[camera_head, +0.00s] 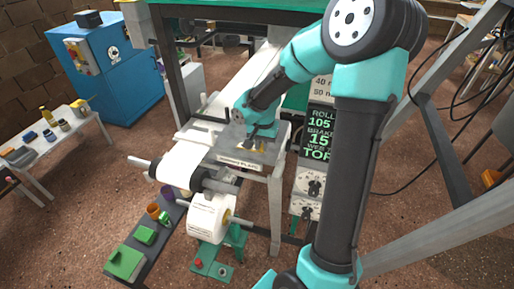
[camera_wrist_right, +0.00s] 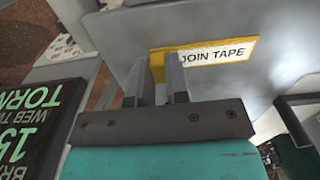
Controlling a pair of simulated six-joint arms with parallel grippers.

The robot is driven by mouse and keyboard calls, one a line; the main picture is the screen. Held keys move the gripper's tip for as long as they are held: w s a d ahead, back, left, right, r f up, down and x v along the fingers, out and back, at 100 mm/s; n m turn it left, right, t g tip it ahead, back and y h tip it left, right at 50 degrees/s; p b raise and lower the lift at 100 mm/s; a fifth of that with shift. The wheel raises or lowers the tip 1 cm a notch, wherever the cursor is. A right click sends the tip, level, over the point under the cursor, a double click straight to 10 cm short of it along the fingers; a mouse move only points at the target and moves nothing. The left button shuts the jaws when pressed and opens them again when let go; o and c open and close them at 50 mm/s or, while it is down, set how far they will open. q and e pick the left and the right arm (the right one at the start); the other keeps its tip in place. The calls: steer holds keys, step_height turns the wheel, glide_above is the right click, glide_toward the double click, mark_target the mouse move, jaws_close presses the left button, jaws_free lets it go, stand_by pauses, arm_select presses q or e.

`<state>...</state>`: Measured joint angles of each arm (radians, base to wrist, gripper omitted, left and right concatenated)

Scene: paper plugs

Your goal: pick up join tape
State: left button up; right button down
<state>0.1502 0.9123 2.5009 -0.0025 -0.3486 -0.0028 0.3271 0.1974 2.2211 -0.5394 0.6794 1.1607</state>
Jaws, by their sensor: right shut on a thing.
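My right gripper (camera_head: 252,145) reaches down onto the grey splicing table (camera_head: 226,152) in the head view. In the right wrist view its two fingers (camera_wrist_right: 158,76) are close together on a small yellow piece (camera_wrist_right: 157,66), which I take to be the join tape. Most of that piece is hidden between the fingers. A white label (camera_wrist_right: 215,54) with a yellow border, reading "JOIN TAPE", lies on the grey surface just right of the fingers. My left gripper is not in view.
A white paper web (camera_head: 183,165) runs over the table's left side to a roller (camera_head: 220,187), with a paper roll (camera_head: 209,217) below. A dark display panel (camera_head: 320,133) stands to the right. A blue cabinet (camera_head: 112,72) and side bench (camera_head: 45,147) are at left.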

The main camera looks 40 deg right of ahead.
steer(key=shift+r, duration=1.3)
steer(key=s+a+r, duration=0.2)
steer(key=s+a, duration=0.8)
steer(key=a, duration=0.2)
steer(key=shift+s+r, duration=0.2)
steer(key=shift+s, duration=0.1)
steer(key=shift+w, duration=0.1)
